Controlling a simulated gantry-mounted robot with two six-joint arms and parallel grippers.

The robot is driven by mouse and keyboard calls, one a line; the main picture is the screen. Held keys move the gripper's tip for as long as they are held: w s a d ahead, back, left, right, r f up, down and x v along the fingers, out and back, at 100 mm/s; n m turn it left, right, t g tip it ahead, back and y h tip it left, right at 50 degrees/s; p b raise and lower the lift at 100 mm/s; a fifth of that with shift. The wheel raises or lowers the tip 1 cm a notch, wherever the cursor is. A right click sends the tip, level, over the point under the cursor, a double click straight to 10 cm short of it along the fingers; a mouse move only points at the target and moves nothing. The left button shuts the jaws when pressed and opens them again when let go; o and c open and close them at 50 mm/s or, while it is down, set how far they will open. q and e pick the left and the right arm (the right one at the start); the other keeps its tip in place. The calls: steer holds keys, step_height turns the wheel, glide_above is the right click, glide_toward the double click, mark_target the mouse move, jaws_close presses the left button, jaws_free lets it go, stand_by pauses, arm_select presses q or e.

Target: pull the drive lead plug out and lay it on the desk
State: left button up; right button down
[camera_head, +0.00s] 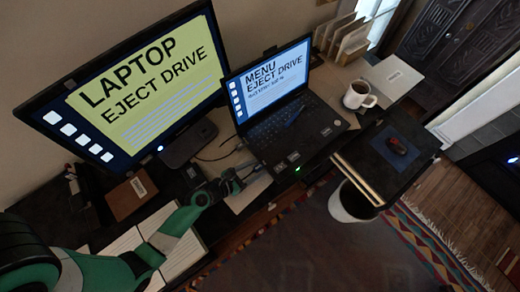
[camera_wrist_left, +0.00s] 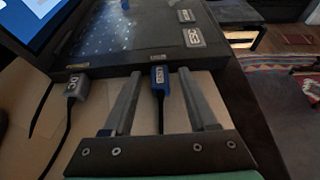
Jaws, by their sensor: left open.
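The laptop (camera_head: 292,128) stands open on the desk (camera_head: 250,196), with "MENU EJECT DRIVE" on its screen. In the left wrist view, a blue plug (camera_wrist_left: 159,78) with a small unreadable label sits at the laptop's near side edge. Its dark lead runs back toward my gripper. A grey plug (camera_wrist_left: 76,86) on a black lead sits at the same edge, further left. I cannot read which is the drive lead. My left gripper (camera_head: 246,172) is open beside the laptop, its fingers on either side of the blue plug with gaps. My right gripper is out of view.
A large monitor (camera_head: 150,85) reading "LAPTOP EJECT DRIVE" stands at the left. A white mug (camera_head: 358,97) is right of the laptop. A mouse (camera_head: 397,145) lies on a blue pad. Notebooks (camera_head: 128,245) lie at the lower left. A bin (camera_head: 350,205) stands below.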

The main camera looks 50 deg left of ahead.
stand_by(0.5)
arm_select(q)
jaws_close()
stand_by(1.4)
steer(key=shift+s+a, duration=0.1)
steer(key=shift+s, duration=2.9)
